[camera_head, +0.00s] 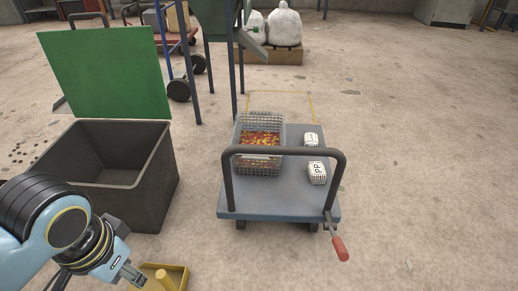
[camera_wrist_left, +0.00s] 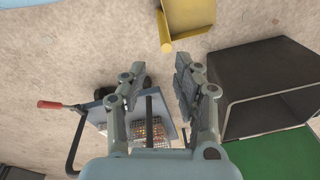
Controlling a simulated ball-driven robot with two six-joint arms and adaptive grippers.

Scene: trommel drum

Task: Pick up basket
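The basket (camera_head: 259,146) is a grey wire mesh box with red and yellow bits inside. It stands on the left part of a blue-grey flat cart (camera_head: 280,206), behind the cart's dark push handle. My left gripper (camera_head: 133,274) is at the lower left, well apart from the basket, in front of the dark bin. In the left wrist view its two fingers (camera_wrist_left: 158,85) are spread with nothing between them, and the basket (camera_wrist_left: 150,130) shows beyond them, partly hidden. My right gripper is in neither view.
Two white labelled blocks (camera_head: 316,172) sit right of the basket. The cart's dark handle (camera_head: 229,181) and a red-gripped lever (camera_head: 339,248) stand at its front. A dark bin (camera_head: 160,185) with a raised green lid (camera_head: 107,72) and a yellow tray (camera_head: 178,272) are at left. The floor at right is clear.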

